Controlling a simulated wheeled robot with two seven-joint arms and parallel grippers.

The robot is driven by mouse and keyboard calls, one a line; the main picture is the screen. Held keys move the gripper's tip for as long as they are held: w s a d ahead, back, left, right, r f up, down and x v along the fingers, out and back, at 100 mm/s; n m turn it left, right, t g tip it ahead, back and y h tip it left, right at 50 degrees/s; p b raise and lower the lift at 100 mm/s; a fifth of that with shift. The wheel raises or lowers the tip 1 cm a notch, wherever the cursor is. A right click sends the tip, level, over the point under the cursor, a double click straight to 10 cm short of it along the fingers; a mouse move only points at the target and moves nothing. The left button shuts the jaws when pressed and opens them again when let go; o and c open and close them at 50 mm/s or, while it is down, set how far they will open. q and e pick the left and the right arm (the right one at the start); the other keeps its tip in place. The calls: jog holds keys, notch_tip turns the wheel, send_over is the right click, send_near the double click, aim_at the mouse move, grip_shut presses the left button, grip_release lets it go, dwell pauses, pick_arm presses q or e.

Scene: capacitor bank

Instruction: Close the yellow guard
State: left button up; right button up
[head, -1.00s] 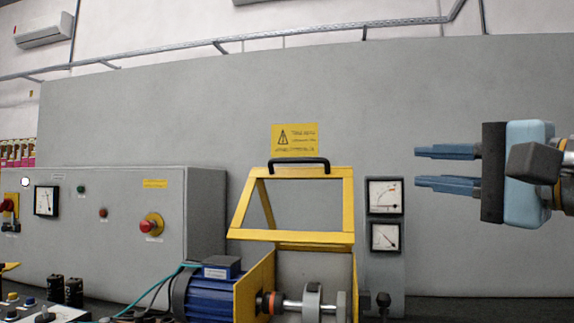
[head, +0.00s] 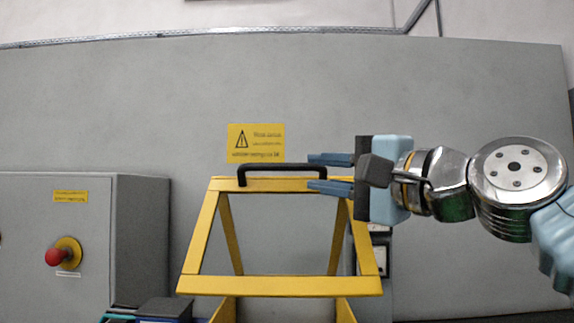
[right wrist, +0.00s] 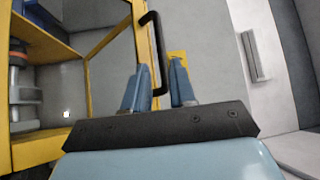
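The yellow guard (head: 280,285) is a frame with a black handle (head: 280,168) along its top edge. It stands raised above the yellow housing (head: 345,312), most of which is cut off below. My right gripper (head: 309,172) reaches in from the right with its fingers apart, one above and one below the right end of the handle. In the right wrist view the handle (right wrist: 150,18) passes between the two blue fingertips (right wrist: 158,64), with gaps at the sides. The guard's yellow frame also shows there (right wrist: 143,60). My left gripper is not in view.
A grey cabinet (head: 85,235) with a red emergency button (head: 57,256) stands at the left. A yellow warning sign (head: 255,143) is on the grey wall panel behind the guard. A meter panel (head: 378,262) is partly hidden behind the guard and my right gripper.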

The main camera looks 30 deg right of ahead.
aim_at(286, 168)
jog(key=p+x, duration=0.1)
jog(key=x, duration=0.6)
grip_shut()
